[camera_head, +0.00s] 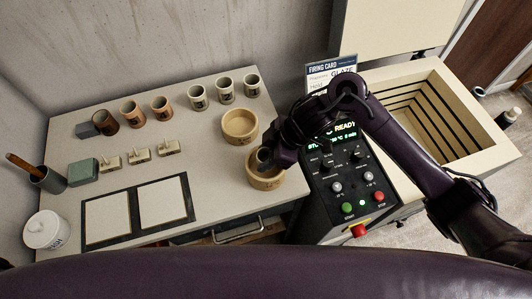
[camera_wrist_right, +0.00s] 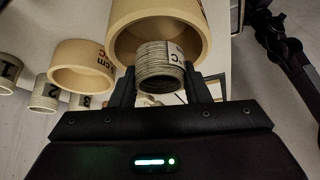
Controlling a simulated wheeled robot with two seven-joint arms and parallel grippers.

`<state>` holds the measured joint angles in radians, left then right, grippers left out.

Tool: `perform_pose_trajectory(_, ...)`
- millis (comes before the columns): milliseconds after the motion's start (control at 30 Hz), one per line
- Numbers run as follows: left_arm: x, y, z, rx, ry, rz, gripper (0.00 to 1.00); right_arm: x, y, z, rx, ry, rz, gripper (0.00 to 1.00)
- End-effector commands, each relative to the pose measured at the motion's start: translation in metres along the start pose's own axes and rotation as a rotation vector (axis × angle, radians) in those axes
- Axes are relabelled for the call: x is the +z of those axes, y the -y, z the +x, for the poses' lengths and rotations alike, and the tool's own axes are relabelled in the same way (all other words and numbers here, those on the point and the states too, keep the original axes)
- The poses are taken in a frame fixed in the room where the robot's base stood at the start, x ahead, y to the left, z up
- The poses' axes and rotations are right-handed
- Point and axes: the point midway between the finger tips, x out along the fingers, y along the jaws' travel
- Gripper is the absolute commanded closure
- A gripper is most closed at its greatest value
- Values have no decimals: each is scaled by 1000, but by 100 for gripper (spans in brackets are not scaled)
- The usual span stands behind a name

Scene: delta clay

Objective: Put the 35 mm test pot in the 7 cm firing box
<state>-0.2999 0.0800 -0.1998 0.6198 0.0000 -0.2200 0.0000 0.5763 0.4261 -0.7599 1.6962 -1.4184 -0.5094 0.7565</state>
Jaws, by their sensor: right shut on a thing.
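My right gripper (camera_head: 268,154) is shut on a small ribbed grey-beige pot (camera_wrist_right: 160,68) with a dark letter on its side. In the head view, the pot (camera_head: 264,155) overlaps the opening of the nearer round tan box (camera_head: 265,184). This box also shows behind the pot in the wrist view (camera_wrist_right: 130,35). I cannot tell whether the pot's lower end is inside the rim. A second round tan box (camera_head: 239,127) stands just behind; its label in the wrist view (camera_wrist_right: 80,72) ends in "cm", the number unclear. My left gripper is not in view.
Three pale cups (camera_head: 224,90) and several brown ones (camera_head: 131,115) stand along the back. Small tiles (camera_head: 139,156), two white panels (camera_head: 163,200) and a lidded jar (camera_head: 46,231) lie left. The control panel (camera_head: 350,170) and open kiln (camera_head: 430,120) are right.

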Motion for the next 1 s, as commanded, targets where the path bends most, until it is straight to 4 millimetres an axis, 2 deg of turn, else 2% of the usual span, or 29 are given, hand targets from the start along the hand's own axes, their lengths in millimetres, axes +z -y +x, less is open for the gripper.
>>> perform_pose_trajectory(433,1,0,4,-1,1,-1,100,6,0,10,0,0,0,80)
perform_pose_trajectory(467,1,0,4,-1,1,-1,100,6,0,10,-1,1,0,55)
perform_pose_trajectory(600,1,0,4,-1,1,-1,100,6,0,10,-1,1,0,37)
perform_pose_trajectory(867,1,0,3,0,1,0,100,5,0,8,-1,0,0,36)
perform_pose_trajectory(1000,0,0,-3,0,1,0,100,-2,0,-4,1,-2,-1,36)
